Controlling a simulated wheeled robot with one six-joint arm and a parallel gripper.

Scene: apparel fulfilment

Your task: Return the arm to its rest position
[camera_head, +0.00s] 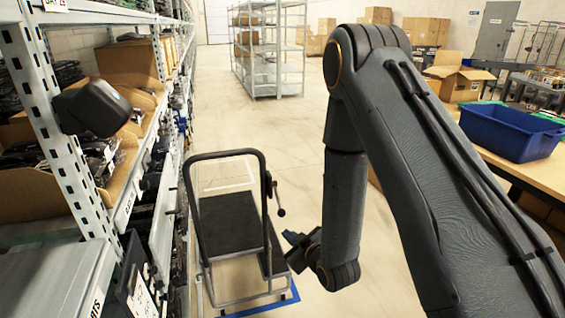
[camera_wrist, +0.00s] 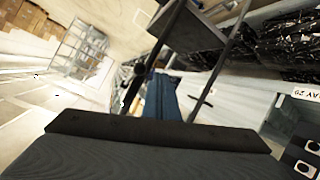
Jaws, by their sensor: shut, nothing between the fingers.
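My arm (camera_head: 345,195) reaches forward from the lower right and bends down at its elbow in the head view. My gripper (camera_head: 293,240) is small and partly hidden at the lower end of the arm, just right of the platform trolley. In the wrist view a dark housing fills the bottom, and the narrow blue gripper (camera_wrist: 162,90) extends beyond it. It is shut and holds nothing.
The platform trolley (camera_head: 228,222) stands close left of my gripper. Loaded shelving (camera_head: 85,190) runs along the left, with a dark box-like part (camera_head: 92,108) jutting out. A table with a blue tote (camera_head: 512,132) is at right. The aisle floor ahead (camera_head: 215,110) is clear.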

